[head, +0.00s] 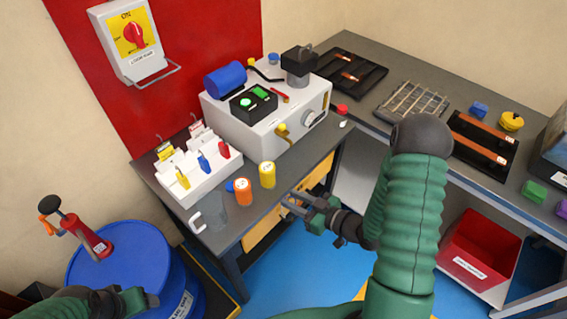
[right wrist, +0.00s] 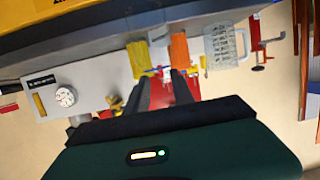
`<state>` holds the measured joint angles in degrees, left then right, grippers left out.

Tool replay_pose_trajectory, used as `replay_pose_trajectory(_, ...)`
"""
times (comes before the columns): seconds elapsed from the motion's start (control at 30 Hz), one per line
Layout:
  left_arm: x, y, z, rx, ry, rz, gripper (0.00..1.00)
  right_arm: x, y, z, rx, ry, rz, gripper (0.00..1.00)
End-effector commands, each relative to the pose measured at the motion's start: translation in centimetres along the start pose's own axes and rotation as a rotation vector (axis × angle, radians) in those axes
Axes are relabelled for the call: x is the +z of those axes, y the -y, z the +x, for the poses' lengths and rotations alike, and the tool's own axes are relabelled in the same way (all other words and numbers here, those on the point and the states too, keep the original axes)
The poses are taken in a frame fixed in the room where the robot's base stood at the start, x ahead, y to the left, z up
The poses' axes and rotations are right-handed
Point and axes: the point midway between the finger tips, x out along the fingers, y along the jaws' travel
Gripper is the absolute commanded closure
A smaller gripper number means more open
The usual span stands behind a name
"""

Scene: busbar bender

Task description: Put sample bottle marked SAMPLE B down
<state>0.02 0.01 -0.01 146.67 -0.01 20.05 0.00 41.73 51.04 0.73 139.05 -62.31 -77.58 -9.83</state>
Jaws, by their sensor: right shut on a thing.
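A yellow bottle (head: 267,174) and an orange bottle (head: 243,192) stand near the front edge of the grey bench (head: 225,236). Their labels are too small to read, so I cannot tell which is SAMPLE B. Both also show in the right wrist view, the yellow bottle (right wrist: 138,59) left of the orange bottle (right wrist: 179,49). My right gripper (head: 293,206) is in front of the bench edge, apart from both bottles. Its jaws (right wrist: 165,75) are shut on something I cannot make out. My left gripper (head: 140,300) is low at the left, and its jaw state is unclear.
A clear mug (head: 214,214) stands left of the orange bottle. A white lockout rack (head: 205,180) and a white machine (head: 262,115) are behind the bottles. A blue drum (head: 125,262) is at the left. A red bin (head: 478,245) sits under the right bench.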

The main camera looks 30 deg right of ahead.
Motion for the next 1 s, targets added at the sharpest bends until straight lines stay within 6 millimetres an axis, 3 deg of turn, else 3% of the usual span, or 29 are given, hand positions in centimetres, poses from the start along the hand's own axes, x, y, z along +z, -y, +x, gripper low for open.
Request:
replay_pose_trajectory(0.37, -0.3, 0.0, -1.3, 0.0, 0.0, 0.001, 0.34, 0.1, -5.8, -4.6, 0.41, 0.004, 0.118, 1.0)
replay_pose_trajectory(0.47, -0.3, 0.0, -1.1, 0.0, 0.0, 0.0, 0.34, 0.0, -6.7, -4.1, 0.438, 0.001, 0.122, 1.0)
replay_pose_trajectory(0.53, -0.2, 0.0, -0.9, 0.0, 0.0, 0.0, 0.34, -0.4, -7.6, -2.6, 0.438, -0.002, 0.122, 1.0)
replay_pose_trajectory(0.6, 0.5, 0.0, 2.2, 0.0, -0.002, 0.0, 0.34, 0.7, -8.3, -1.4, 0.438, -0.006, 0.119, 1.0)
replay_pose_trajectory(0.9, 2.2, 0.0, 9.4, 0.0, 0.0, 0.001, 0.34, -0.1, -9.0, 0.3, 0.437, -0.004, 0.12, 1.0)
replay_pose_trajectory(0.93, 2.4, 0.0, 10.0, 0.0, 0.0, 0.001, 0.34, -0.1, -9.0, 0.4, 0.439, -0.002, 0.121, 1.0)
replay_pose_trajectory(1.0, 2.0, 0.0, 8.5, 0.0, 0.001, 0.001, 0.34, -1.6, -9.8, 1.7, 0.436, 0.0, 0.125, 1.0)
